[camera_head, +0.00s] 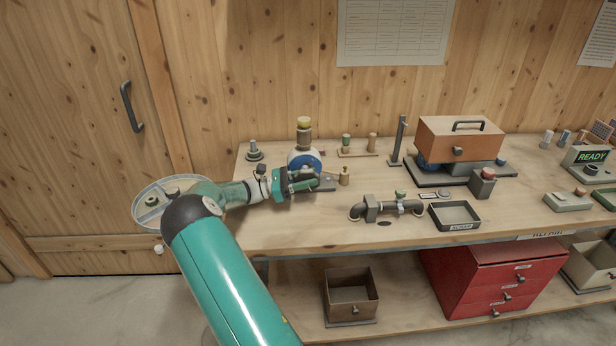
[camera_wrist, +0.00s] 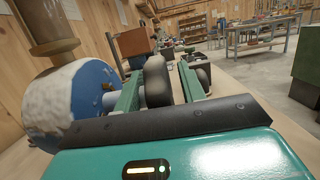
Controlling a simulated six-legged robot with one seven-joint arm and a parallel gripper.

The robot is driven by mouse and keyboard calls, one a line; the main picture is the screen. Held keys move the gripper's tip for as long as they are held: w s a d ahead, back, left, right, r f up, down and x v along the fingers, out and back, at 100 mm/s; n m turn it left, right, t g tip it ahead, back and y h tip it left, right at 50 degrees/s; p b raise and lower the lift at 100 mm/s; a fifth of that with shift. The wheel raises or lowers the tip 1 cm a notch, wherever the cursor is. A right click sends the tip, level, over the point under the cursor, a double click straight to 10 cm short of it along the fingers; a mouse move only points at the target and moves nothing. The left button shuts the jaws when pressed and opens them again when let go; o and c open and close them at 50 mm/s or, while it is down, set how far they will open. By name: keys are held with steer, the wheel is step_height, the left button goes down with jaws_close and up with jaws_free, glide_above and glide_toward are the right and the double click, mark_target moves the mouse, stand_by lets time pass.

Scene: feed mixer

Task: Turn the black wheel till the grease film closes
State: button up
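The black wheel (camera_wrist: 157,82) shows in the wrist view as a dark rounded rim, standing on edge between my two fingers. My gripper (camera_wrist: 160,88) has its fingers spread, one on each side of the wheel, with a narrow gap on the right; contact on the left is unclear. A white and blue round housing (camera_wrist: 62,100) is left of the wheel; in the head view this housing (camera_head: 305,160) stands just behind my gripper (camera_head: 303,183). A brass-coloured cup (camera_head: 304,133) tops it. In the head view my gripper mostly hides the wheel. I cannot make out the grease film.
A pipe with a valve (camera_head: 388,208) and a black scrap tray (camera_head: 455,216) are to the right on the bench (camera_head: 290,230). A small brass fitting (camera_head: 345,176) stands close to my gripper. An orange-lidded machine (camera_head: 458,140) is further right.

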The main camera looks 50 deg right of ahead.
step_height(320, 180, up, 3)
steer(key=shift+f, duration=0.2)
steer(key=s+a+r, duration=0.9)
steer(key=a+r, duration=0.1)
steer(key=shift+a, duration=0.3)
steer(key=shift+s, duration=0.1)
